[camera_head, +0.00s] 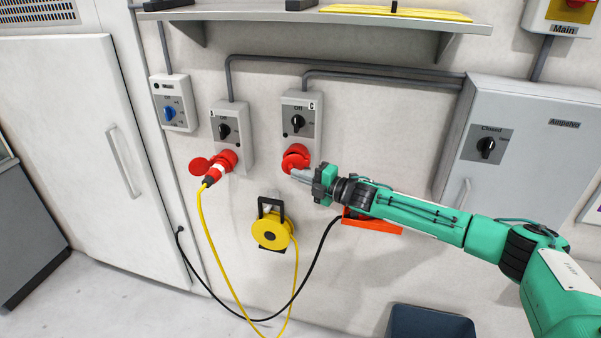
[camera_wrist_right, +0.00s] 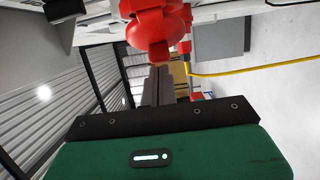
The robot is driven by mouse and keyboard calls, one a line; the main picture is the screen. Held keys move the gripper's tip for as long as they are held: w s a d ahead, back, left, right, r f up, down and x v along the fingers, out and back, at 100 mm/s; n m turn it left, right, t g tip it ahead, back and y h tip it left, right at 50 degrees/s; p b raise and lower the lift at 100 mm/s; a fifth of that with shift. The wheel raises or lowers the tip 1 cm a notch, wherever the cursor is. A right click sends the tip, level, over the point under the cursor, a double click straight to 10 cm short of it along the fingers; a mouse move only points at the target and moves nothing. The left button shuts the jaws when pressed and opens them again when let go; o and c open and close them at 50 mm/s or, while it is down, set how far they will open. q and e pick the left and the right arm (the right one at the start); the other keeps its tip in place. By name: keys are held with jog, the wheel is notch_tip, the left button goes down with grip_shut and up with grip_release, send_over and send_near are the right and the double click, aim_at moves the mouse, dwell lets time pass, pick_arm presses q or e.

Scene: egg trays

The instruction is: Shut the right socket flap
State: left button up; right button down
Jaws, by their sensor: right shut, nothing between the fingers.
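The right socket (camera_head: 297,155) is red, under the grey switch box (camera_head: 299,98) marked C. Its red round flap and body also show at the top of the right wrist view (camera_wrist_right: 157,27). The fingertips of my right gripper (camera_head: 296,173) are just below the socket; I cannot tell whether they touch it. The gripper is shut and empty, and its dark fingers also show in the right wrist view (camera_wrist_right: 157,86). Part of the flap is hard to make out, so its exact angle is unclear. My left gripper is not in view.
The left socket (camera_head: 227,158) holds a red plug (camera_head: 213,176) with a yellow cable; its round flap stands out left. A yellow cable reel (camera_head: 271,229) hangs below. An orange holder (camera_head: 370,222) lies behind my right arm. A shelf (camera_head: 320,18) runs above.

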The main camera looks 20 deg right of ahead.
jog(key=shift+f, duration=0.1)
dwell(0.4)
jog(key=w+m+t+h+b, duration=0.1)
jog(key=h+b, duration=0.1)
jog(key=w+a+m+t+h+b, duration=0.1)
jog(key=m+h+b, duration=0.1)
jog(key=a+m+t+h+b, duration=0.1)
jog(key=h+b, duration=0.1)
jog(key=b, duration=0.1)
jog(key=shift+w+a+m+t+h, duration=0.15)
jog(key=shift+w+m+t+h, duration=0.15)
jog(key=shift+w+m, duration=0.1)
dwell(0.8)
jog(key=shift+w+a, duration=0.1)
dwell(0.3)
dwell(0.5)
